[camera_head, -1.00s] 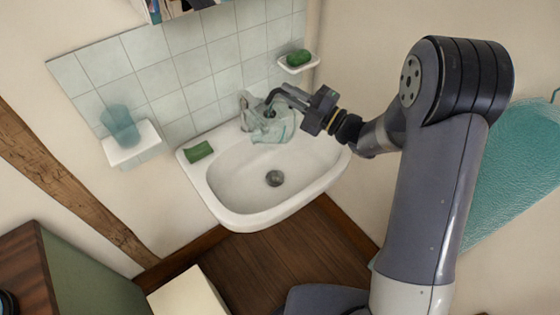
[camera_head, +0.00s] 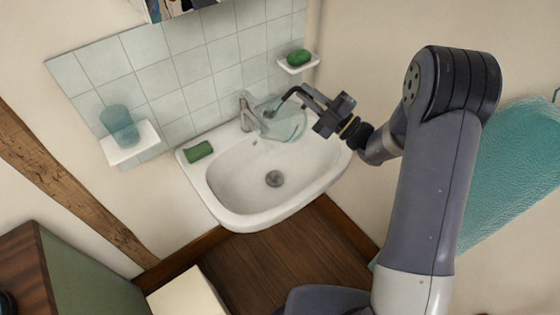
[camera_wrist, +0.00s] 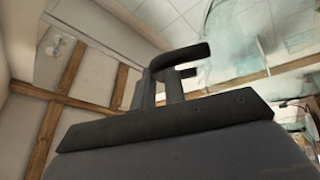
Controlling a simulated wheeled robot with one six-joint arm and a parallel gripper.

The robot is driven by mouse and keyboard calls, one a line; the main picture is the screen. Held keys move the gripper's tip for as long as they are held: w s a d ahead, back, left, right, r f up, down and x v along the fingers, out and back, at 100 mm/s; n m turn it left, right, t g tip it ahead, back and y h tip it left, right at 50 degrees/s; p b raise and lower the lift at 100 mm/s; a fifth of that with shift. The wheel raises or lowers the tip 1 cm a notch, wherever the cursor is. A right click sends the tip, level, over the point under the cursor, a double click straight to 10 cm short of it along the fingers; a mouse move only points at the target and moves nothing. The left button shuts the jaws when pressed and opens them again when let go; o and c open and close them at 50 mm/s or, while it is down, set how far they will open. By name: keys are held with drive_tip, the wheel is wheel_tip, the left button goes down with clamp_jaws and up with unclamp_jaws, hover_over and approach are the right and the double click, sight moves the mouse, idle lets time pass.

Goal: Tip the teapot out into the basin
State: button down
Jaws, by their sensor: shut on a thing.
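The clear glass teapot (camera_head: 285,124) hangs over the back right of the white basin (camera_head: 228,203), just right of the tap. It looks tilted, with its narrow end towards the tap; its contents are hard to make out. My gripper (camera_head: 292,97) is shut on the teapot at its upper right side; the exact grip is unclear. In the wrist view the dark fingers (camera_wrist: 172,72) are close together, with the pale see-through glass of the teapot (camera_wrist: 228,48) beyond them at upper right.
The tap (camera_head: 247,113) stands at the basin's back rim, close to the teapot. A green block (camera_head: 199,151) lies on the left rim. Small wall shelves hold a teal tumbler (camera_head: 120,123) and a green soap (camera_head: 299,57). The basin's front is clear.

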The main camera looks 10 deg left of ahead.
drive_tip(key=shift+w+d+f+m+t+y+b, duration=0.15)
drive_tip(key=shift+w+d+f+m+t, duration=0.2)
drive_tip(key=shift+d+f+m+t, duration=0.25)
drive_tip(key=shift+w+d+f+m+t+y+b, duration=0.1)
drive_tip(key=shift+w+d+f+m+t+b, duration=0.1)
drive_tip(key=shift+w+d+f+m+t, duration=0.4)
drive_tip(key=shift+w+d+f+m+t+y+b, duration=0.15)
drive_tip(key=shift+d+f+m+t, duration=0.15)
drive_tip(key=shift+d+m, duration=0.5)
drive_tip(key=shift+w+d+f, duration=0.1)
drive_tip(key=shift+d+f, duration=0.05)
drive_tip(key=shift+d, duration=0.2)
drive_tip(key=shift+w+d+f+m+t+b, duration=0.3)
drive_tip(key=shift+d+f+m+t, duration=0.3)
drive_tip(key=shift+m+t, duration=0.15)
drive_tip(key=shift+w+d+f+m+t+b, duration=0.3)
drive_tip(key=shift+d+f+m+t, duration=0.25)
drive_tip(key=shift+f+m+t, duration=0.15)
drive_tip(key=shift+w+d+f+m+t+h+b, duration=0.25)
drive_tip(key=shift+d+f+m+t+h+b, duration=0.15)
drive_tip(key=shift+f+m+t, duration=0.3)
drive_tip(key=shift+w+d+f+m+t+h+b, duration=0.25)
drive_tip(key=shift+d+f+m+t, duration=0.15)
drive_tip(key=shift+m, duration=0.45)
idle(0.9)
drive_tip(key=shift+w+d+m+t+h+p, duration=0.15)
drive_tip(key=shift+d+m+t+h+p, duration=0.25)
drive_tip(key=shift+m+t, duration=0.55)
idle(0.8)
